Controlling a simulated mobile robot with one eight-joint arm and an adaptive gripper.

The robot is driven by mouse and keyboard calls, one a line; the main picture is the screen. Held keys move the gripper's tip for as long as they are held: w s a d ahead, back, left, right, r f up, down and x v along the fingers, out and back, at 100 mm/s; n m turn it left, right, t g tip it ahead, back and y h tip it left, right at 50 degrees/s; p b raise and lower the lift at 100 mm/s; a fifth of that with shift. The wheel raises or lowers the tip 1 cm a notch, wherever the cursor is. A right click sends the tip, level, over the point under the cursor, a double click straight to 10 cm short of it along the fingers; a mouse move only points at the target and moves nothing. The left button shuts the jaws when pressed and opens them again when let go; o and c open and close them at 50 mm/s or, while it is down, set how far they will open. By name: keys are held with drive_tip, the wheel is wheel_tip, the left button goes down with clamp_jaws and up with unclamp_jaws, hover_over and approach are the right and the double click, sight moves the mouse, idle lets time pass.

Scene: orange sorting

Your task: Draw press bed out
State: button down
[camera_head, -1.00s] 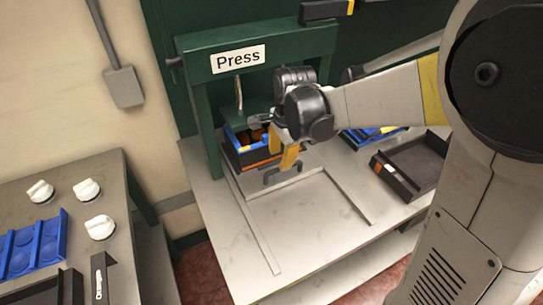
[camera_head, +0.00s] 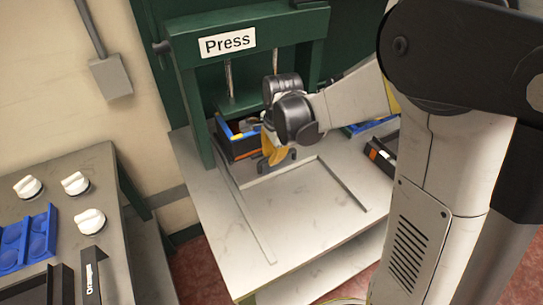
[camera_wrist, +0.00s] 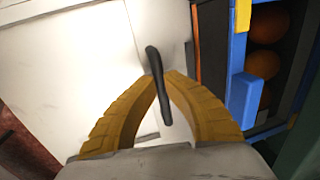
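The press (camera_head: 260,27) is a green frame labelled "Press" at the back of a pale worktable. Its bed is a pale slab in the wrist view (camera_wrist: 160,22), seated at the frame, with a dark bar handle (camera_wrist: 155,62) at its front. A dark box with blue edging (camera_head: 240,150) stands on the bed; the wrist view shows oranges (camera_wrist: 264,65) in it. My gripper (camera_wrist: 162,76) has its yellow fingers closed around the handle, with the tips on either side of it. In the head view my gripper (camera_head: 274,156) partly hides the box and handle.
Two pale rails (camera_head: 247,222) run forward on the table, and the surface between them is clear. A dark tray (camera_head: 378,158) lies at the right, partly behind my arm. A side table with white knobs (camera_head: 90,222) and a blue moulded tray (camera_head: 38,235) stands at the left.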

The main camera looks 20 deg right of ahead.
drive_tip(key=shift+s, duration=0.1)
drive_tip(key=s+d+p, duration=0.1)
drive_tip(key=s, duration=0.7)
drive_tip(key=s+d+p, duration=0.1)
drive_tip(key=s+d, duration=0.1)
drive_tip(key=s, duration=0.5)
drive_tip(key=s+d+p, duration=0.1)
drive_tip(key=s, duration=0.7)
drive_tip(key=shift+s+d, duration=0.3)
drive_tip(key=shift+d, duration=0.05)
drive_tip(key=shift+s+d+f+p, duration=0.1)
drive_tip(key=shift+s+p, duration=0.2)
drive_tip(key=shift+s, duration=0.3)
drive_tip(key=c, duration=1.4)
unclamp_jaws()
drive_tip(key=shift+s, duration=0.1)
